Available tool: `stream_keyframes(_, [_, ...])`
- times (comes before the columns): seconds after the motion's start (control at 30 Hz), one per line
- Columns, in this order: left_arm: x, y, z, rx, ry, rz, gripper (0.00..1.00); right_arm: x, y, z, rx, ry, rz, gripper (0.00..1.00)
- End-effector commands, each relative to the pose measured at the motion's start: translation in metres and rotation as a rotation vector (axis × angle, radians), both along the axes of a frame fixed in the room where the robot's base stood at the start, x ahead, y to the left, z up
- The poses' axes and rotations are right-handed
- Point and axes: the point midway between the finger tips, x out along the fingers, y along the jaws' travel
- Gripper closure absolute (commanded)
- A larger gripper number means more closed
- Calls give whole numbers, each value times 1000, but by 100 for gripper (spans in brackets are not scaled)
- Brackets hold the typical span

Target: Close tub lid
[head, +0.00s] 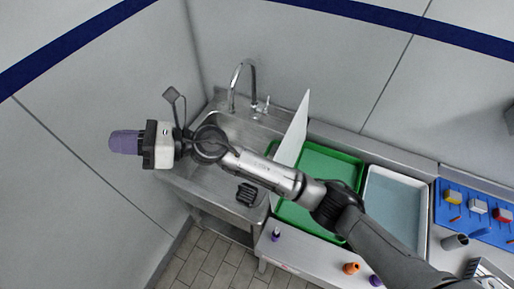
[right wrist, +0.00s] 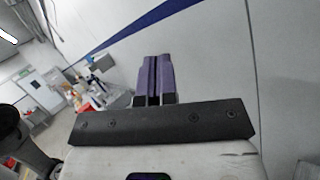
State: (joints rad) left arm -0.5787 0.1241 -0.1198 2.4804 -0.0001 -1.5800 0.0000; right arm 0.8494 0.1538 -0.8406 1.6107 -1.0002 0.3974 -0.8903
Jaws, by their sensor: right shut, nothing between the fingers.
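A green tub (head: 325,168) is set in the steel counter, partly hidden behind my right arm. A thin white panel, which looks like its lid (head: 295,130), stands steeply upright along the tub's left side, so the tub is open. My right arm reaches leftward across the tub and sink. My right gripper (head: 124,142), with purple fingers, is shut and empty near the left wall, far left of the lid and not touching it. The shut fingers also show in the right wrist view (right wrist: 153,80), pointing at the wall. My left gripper is not in view.
A sink (head: 235,130) with a tall faucet (head: 240,80) lies left of the lid. A pale blue tray (head: 395,205) and a blue board (head: 470,212) with small blocks lie to the right. Small coloured pieces sit on the front ledge (head: 310,258).

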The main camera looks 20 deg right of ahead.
Motion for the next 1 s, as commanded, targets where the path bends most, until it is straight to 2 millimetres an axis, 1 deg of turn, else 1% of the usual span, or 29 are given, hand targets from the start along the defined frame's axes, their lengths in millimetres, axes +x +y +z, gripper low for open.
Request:
stream_keyframes(0.03, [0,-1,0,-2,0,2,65,0,12,-17,-150,-132,49,100])
stream_keyframes(0.07, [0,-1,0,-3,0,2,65,0,17,-29,-239,-207,86,100])
stream_keyframes(0.1, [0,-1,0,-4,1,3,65,0,21,-47,-360,-305,136,100])
stream_keyframes(0.17, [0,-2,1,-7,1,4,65,4,19,-75,-544,-441,221,100])
stream_keyframes(0.2, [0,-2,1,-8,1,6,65,8,13,-93,-667,-522,281,100])
stream_keyframes(0.27, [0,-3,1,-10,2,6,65,17,-4,-118,-847,-623,378,100])
stream_keyframes(0.3, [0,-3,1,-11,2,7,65,25,-18,-132,-963,-679,446,100])
stream_keyframes(0.37, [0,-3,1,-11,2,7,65,37,-45,-148,-1129,-740,549,100])
stream_keyframes(0.4, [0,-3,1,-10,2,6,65,45,-64,-154,-1231,-768,618,100])
stream_keyframes(0.47, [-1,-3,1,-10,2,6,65,56,-94,-160,-1372,-787,719,100])
stream_keyframes(0.5, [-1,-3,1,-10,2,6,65,63,-114,-160,-1455,-789,782,100])
stream_keyframes(0.53, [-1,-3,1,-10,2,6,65,67,-128,-159,-1512,-785,827,100])
stream_keyframes(0.6, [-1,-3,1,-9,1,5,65,76,-158,-154,-1625,-764,922,100])
stream_keyframes(0.7, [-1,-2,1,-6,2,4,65,84,-192,-143,-1743,-717,1030,100])
stream_keyframes(0.8, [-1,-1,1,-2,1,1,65,87,-215,-133,-1814,-671,1104,100])
stream_keyframes(0.9, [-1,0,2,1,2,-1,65,88,-228,-129,-1853,-639,1146,100])
stream_keyframes(1.0, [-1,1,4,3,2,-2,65,87,-235,-132,-1866,-625,1165,100])
